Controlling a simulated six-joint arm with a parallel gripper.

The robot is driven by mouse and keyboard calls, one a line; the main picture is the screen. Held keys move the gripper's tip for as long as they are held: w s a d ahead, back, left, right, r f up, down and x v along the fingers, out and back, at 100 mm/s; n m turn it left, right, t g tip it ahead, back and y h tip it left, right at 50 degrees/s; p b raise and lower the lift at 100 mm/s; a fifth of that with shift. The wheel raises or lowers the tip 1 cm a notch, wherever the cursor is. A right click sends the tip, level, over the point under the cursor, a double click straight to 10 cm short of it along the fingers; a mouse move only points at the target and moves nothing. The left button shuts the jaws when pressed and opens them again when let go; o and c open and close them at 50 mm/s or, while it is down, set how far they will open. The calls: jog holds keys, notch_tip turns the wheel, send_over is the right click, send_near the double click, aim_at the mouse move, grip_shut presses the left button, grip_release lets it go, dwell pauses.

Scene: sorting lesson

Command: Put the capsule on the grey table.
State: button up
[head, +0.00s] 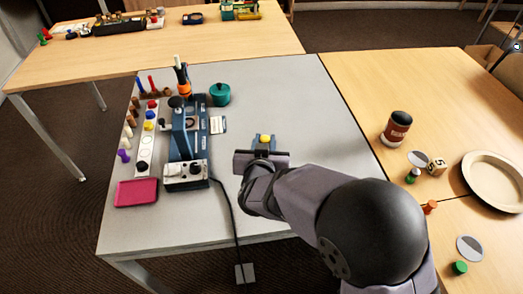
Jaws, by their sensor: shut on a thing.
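The grey table (304,112) fills the middle of the head view. My gripper (263,150) is over the middle of it, seen from behind. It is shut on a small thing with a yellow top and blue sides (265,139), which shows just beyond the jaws. This seems to be the capsule, but its lower part is hidden by my gripper. I cannot tell whether it touches the table or is held just above it.
A blue device (184,143) stands left of my gripper, with a teal pot (220,94) behind it and a pink tray (136,192) at front left. The right wooden table holds a brown can (397,128) and a round dish (494,181). The grey table's back right is clear.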

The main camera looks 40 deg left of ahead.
jog(key=shift+f+b, duration=0.35)
jog(key=shift+f, duration=2.25)
jog(key=shift+f, duration=0.15)
jog(key=o, duration=1)
jog(key=shift+r, duration=0.2)
jog(key=p+v, duration=0.1)
jog(key=v, duration=1.1)
jog(key=shift+s+f, duration=0.1)
